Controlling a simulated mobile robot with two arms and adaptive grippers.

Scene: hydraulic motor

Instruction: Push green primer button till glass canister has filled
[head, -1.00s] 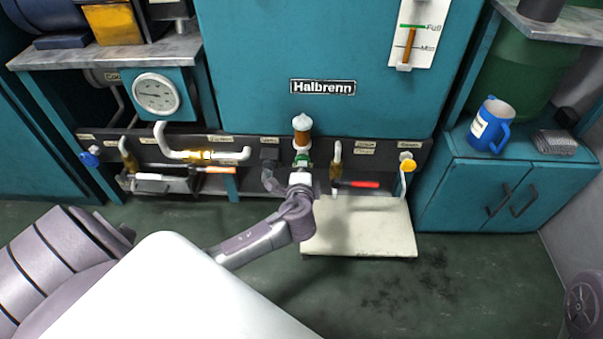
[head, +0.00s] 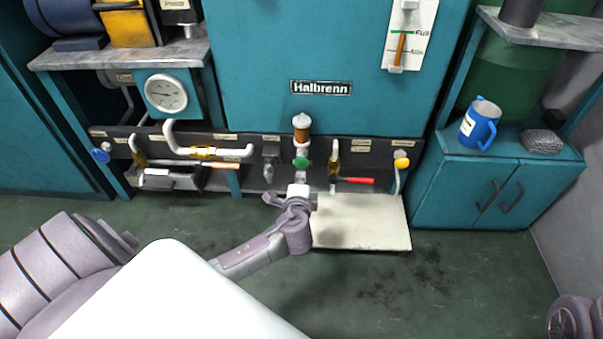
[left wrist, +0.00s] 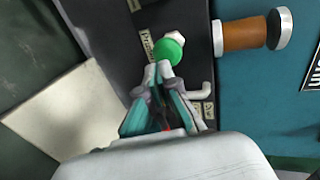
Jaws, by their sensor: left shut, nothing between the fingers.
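The green primer button (head: 302,162) sits on the dark panel below the glass canister (head: 301,134), which shows amber-brown with a pale cap. Both also show in the left wrist view, the button (left wrist: 168,50) just beyond my fingertips and the canister (left wrist: 245,34) to its right. My left gripper (left wrist: 160,70) is shut and empty, its tips pointing at the button. In the head view my left gripper (head: 300,183) is just below the button, with a small gap. My right gripper is out of view.
A pale platform (head: 360,222) lies on the floor below. A blue mug (head: 480,124) stands on the right cabinet. The floor in front is free.

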